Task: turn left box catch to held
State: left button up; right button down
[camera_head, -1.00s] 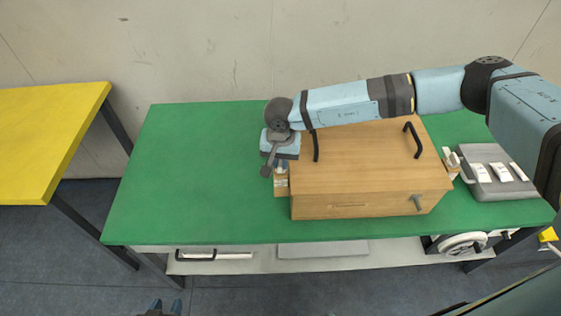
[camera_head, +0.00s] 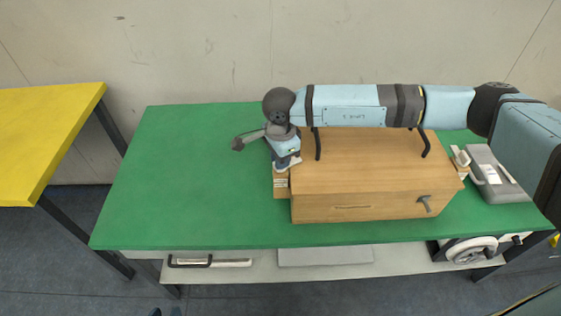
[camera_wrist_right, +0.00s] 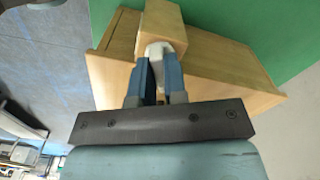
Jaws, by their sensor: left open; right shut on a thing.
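A wooden box (camera_head: 365,180) stands on the green table (camera_head: 190,190). A light wooden block (camera_head: 281,188) is on its left side. The left catch (camera_wrist_right: 160,50) is a whitish rounded piece at such a block in the right wrist view. My right gripper (camera_wrist_right: 159,72) has its blue fingers shut on that catch. In the head view the right arm reaches in from the right over the box, and the wrist largely hides the catch. Only the dark-blue fingertips of my left gripper (camera_head: 165,312) show at the bottom edge, apart and empty, well away from the box.
A whitish piece (camera_head: 460,157) is at the box's right side, beside a grey case (camera_head: 500,185). Black handles (camera_head: 425,145) are on the lid, and a grey T-shaped part (camera_head: 424,203) is on the front. The table's left half is clear. A yellow table (camera_head: 50,140) stands left.

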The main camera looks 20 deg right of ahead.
jog(key=shift+m+b, duration=0.35)
jog(key=shift+m, duration=0.55)
jog(key=shift+m+b, duration=0.3)
jog(key=shift+m, duration=0.5)
pick_arm(q)
jog(key=shift+w+a+f+b, duration=0.1)
jog(key=shift+f+b, duration=0.2)
jog(key=shift+f, duration=0.1)
pick_arm(e)
jog(key=shift+m, duration=0.9)
pick_arm(q)
jog(key=shift+d, duration=0.2)
pick_arm(e)
jog(key=shift+r, duration=0.1)
jog(key=c, duration=1.2)
grip_release()
jog(key=shift+o, duration=0.2)
